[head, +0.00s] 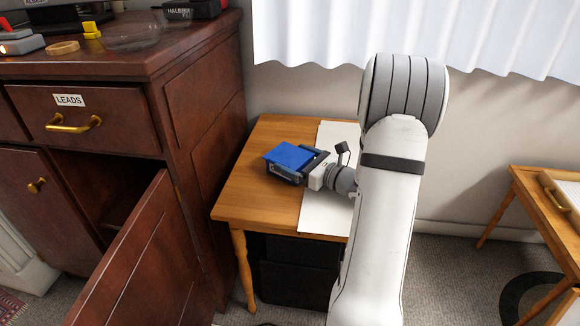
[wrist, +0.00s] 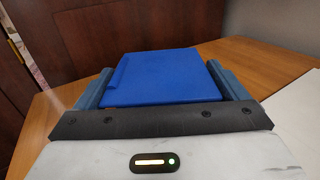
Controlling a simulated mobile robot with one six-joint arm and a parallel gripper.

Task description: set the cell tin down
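The cell tin, a blue flat-topped box (head: 290,155), is at my gripper over the small wooden table (head: 262,135) in the head view. It also shows in the wrist view as a blue box (wrist: 165,78). My gripper (wrist: 163,90) has one finger on each side of the tin, and the fingers look closed against its sides. The tin is low over the tabletop, left of a white sheet (head: 322,205). I cannot tell whether its underside touches the table.
A dark wood cabinet (head: 205,105) stands left of the table, with a "LEADS" drawer (head: 85,118) and an open door (head: 135,255). Several objects lie on its top. A white curtain (head: 310,35) hangs behind. Another wooden table (head: 525,190) is at right. The table's front left is clear.

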